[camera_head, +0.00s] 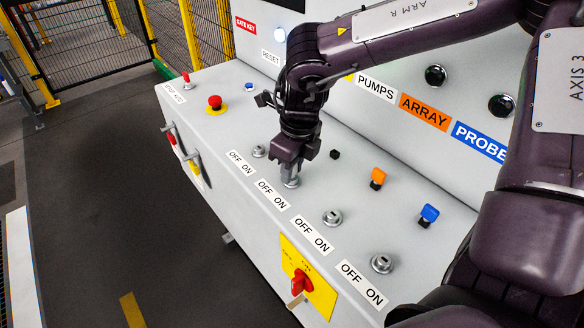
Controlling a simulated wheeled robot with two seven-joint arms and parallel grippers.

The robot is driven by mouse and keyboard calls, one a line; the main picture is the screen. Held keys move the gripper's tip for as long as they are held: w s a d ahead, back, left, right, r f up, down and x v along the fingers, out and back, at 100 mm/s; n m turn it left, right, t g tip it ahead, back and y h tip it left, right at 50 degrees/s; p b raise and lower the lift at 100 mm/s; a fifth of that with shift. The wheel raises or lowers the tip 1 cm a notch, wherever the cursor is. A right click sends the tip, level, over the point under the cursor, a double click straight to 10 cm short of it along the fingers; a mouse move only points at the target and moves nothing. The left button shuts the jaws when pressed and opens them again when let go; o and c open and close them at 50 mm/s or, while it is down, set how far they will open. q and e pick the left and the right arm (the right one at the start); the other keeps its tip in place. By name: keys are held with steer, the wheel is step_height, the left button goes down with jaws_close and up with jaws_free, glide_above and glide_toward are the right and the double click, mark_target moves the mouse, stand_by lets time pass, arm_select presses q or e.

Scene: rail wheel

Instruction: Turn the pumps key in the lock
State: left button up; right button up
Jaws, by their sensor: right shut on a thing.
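My right gripper (291,167) reaches down over the console to the second lock (292,184) in the row, above an OFF ON label. It is shut on the pumps key, which its fingers mostly hide. A light grey piece shows under the fingers, right at the lock. I cannot tell how deep the key sits or how far it is turned. The white PUMPS label (376,88) is on the upright panel behind. My left gripper is not in view.
Other locks stand at left (259,152) and to the right (332,217), (382,263). A small black piece (335,154), an orange key (377,178) and a blue key (429,214) stand behind. A red emergency button (215,103) and red rotary switch (300,282) are on the console.

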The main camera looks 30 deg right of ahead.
steer(key=shift+n+b, duration=0.35)
steer(key=shift+n, duration=1.35)
